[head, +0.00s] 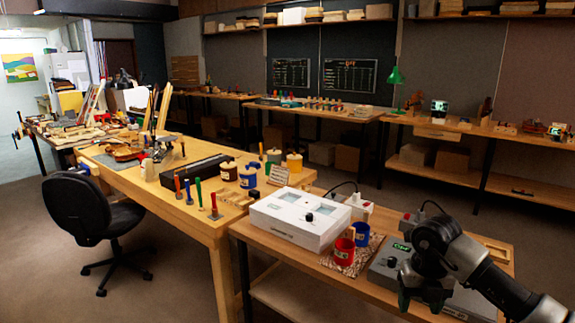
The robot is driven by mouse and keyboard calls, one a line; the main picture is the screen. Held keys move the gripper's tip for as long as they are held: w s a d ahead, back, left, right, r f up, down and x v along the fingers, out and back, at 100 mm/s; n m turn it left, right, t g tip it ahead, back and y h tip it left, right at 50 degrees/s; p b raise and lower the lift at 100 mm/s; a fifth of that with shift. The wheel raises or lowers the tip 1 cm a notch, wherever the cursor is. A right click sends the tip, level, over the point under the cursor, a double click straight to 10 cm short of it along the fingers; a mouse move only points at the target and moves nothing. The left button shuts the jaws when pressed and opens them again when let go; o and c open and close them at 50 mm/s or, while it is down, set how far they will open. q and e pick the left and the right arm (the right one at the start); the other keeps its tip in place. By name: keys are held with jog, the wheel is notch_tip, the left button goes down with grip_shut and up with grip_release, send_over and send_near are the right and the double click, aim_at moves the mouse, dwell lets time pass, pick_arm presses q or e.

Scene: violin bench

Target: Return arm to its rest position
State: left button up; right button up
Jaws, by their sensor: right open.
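My right arm comes in from the lower right corner. Its dark gripper (420,297) points downward, with its fingers apart and nothing visible between them. It is in front of a grey device with a green-lit display (403,247) at the right end of the near wooden table (290,258). The arm hides part of that device, and I cannot tell how far above it the fingers are. My left gripper is not in view.
A red mug (344,252) and a blue mug (361,233) stand on a patterned mat just left of my gripper. A white box device (298,218) is further left. The workbench (190,215) holds tools and jars. A black chair (85,215) stands left; floor shows behind the table.

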jog(key=a+f+m+y, duration=0.3)
jog(key=a+f+y, duration=0.9)
jog(key=a+f, duration=0.1)
notch_tip(320, 180, down, 15)
jog(key=s+d+m+t, duration=0.2)
jog(key=m+t, duration=0.8)
jog(key=m, duration=0.3)
jog(key=s+d+f+m+h, duration=0.3)
jog(key=s+f+m+h, duration=0.15)
jog(key=s+f, duration=0.4)
jog(key=s+d+f+m+h, duration=0.4)
jog(key=s+f+m, duration=0.25)
jog(key=f, duration=0.35)
jog(key=s+f+m+g+h, duration=0.1)
jog(key=s+f+g, duration=0.2)
jog(key=s, duration=0.7)
jog(key=s+f+m+g+h, duration=0.1)
jog(key=s+f+m+g, duration=0.1)
jog(key=s, duration=0.8)
jog(key=s+f+m+g+h, duration=0.1)
jog(key=s+f+g, duration=0.3)
jog(key=s, duration=0.7)
notch_tip(320, 180, down, 2)
jog(key=shift+d+f+m, duration=0.15)
jog(key=shift+d+m, duration=0.05)
jog(key=shift+m, duration=0.4)
